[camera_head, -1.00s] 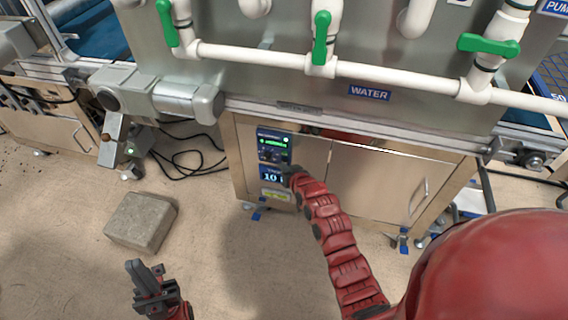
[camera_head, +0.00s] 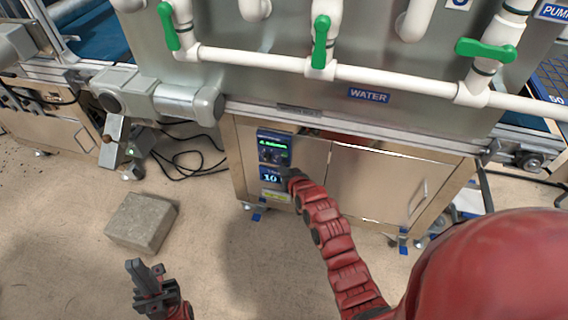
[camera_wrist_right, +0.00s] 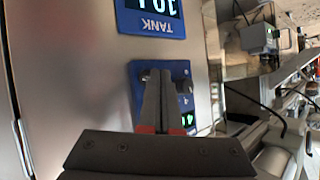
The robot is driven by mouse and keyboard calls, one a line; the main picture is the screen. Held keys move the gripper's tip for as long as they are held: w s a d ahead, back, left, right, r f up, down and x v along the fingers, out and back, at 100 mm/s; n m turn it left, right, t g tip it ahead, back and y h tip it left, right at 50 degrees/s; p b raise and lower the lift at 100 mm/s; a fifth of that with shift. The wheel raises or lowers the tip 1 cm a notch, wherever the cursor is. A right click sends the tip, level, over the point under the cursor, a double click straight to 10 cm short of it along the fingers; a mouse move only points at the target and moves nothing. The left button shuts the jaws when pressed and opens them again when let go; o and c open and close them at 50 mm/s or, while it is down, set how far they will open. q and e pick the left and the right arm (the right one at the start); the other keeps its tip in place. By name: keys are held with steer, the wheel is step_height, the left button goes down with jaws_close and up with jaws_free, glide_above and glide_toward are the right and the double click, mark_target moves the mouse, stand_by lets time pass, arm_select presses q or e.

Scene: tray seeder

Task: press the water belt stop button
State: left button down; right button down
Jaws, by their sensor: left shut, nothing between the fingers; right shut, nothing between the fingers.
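The blue control panel (camera_head: 273,147) with a green-lit display and dark buttons is on the front of the steel water cabinet. In the right wrist view the panel (camera_wrist_right: 137,72) is upside down, largely covered by my fingers; which button is the stop button cannot be read. My right gripper (camera_head: 286,172) is shut and empty, its tip just below the buttons in the head view. In the wrist view its fingertips (camera_wrist_right: 158,73) overlap the button row; contact cannot be told. My left gripper (camera_head: 134,266) is shut and empty, low at the left over the floor.
A tank display (camera_head: 270,175) reading 10-something is below the panel. White pipes with green valve handles (camera_head: 320,42) run above, over the WATER sign (camera_head: 369,95). A grey block (camera_head: 141,222) lies on the floor at left. The floor before the cabinet is otherwise open.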

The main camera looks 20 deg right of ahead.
steer(key=s+a+p, duration=0.1)
steer(key=s+p, duration=0.1)
steer(key=s+a+p, duration=0.2)
steer(key=s, duration=0.1)
steer(key=shift+a, duration=0.2)
stand_by(0.8)
